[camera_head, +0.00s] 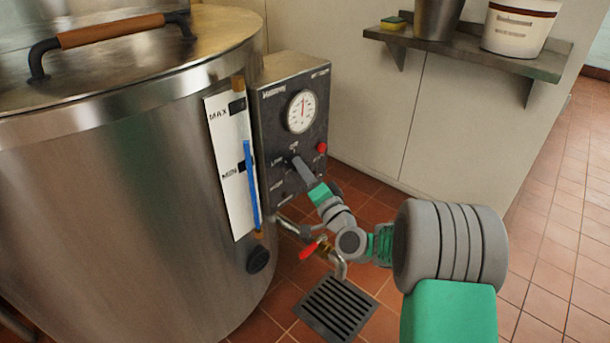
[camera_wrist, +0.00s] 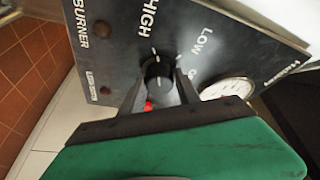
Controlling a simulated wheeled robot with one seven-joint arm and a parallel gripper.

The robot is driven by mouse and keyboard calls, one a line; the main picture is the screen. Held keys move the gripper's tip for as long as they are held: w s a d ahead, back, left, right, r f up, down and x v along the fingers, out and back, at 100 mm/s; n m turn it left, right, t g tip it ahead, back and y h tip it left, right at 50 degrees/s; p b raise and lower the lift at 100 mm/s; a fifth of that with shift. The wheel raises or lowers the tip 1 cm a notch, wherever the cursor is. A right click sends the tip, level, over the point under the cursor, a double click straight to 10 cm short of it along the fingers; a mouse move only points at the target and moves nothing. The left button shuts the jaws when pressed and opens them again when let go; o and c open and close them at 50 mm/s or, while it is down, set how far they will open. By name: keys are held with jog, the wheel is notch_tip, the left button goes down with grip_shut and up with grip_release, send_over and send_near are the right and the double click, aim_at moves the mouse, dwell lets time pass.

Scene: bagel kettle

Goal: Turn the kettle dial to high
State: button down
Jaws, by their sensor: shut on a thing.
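The kettle dial, a black round knob (camera_wrist: 157,73), sits on the dark control panel (camera_wrist: 112,50) on the kettle's side. In the wrist view, my gripper (camera_wrist: 160,84) has one finger on each side of the knob and is shut on it. HIGH, LOW and a partly covered third label stand around the knob. I cannot clearly see which way its pointer faces. In the head view, my gripper (camera_head: 294,160) reaches the panel below the gauge and mostly hides the dial. The large steel kettle (camera_head: 120,190) fills the left side.
A white-faced gauge (camera_head: 301,111) is above the dial, and a red button (camera_head: 322,148) is right of it. A red-handled tap (camera_head: 312,248) and floor drain (camera_head: 337,307) lie below my arm. A shelf (camera_head: 465,55) holds containers on the wall. Floor at right is clear.

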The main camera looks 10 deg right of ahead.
jog(key=shift+d+f+n+y, duration=0.1)
jog(key=shift+n+y, duration=0.2)
jog(key=shift+n, duration=0.7)
jog(key=c, duration=0.9)
grip_release()
jog(key=v, duration=0.7)
jog(key=shift+s+f, duration=0.2)
jog(key=shift+s, duration=0.05)
jog(key=shift+d, duration=0.1)
